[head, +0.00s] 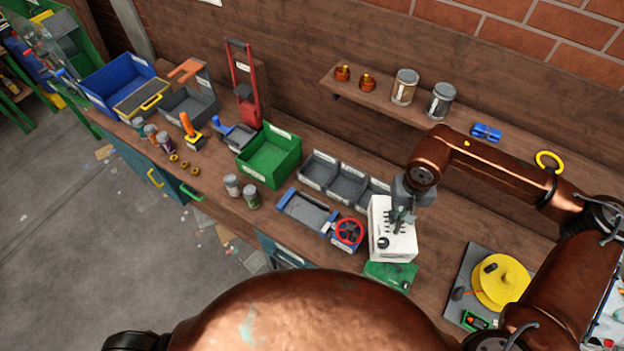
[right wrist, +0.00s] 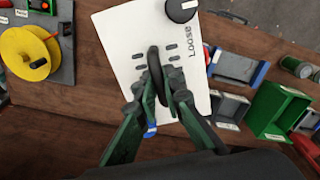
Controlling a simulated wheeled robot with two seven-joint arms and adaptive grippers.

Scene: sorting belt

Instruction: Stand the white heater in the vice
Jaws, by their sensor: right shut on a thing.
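The white heater (head: 386,243) is a box with a dark knob and small slots, at the bench front right of centre. It also shows in the right wrist view (right wrist: 125,38), with the word LOOSE by the knob. My right gripper (head: 402,214) is above it, shut on its dark handle (right wrist: 154,62). I cannot tell whether the heater touches the bench. The vice (head: 308,211), grey with blue jaws and a red handwheel (head: 348,231), lies just left of the heater. Part of the vice shows in the right wrist view (right wrist: 234,66). My left gripper is not in view.
Grey bins (head: 344,178) stand behind the vice, and a green bin (head: 269,155) to the left. Two jars (head: 241,190) stand left of the vice. A green board (head: 390,274) lies before the heater. A yellow reel (head: 500,281) is at right.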

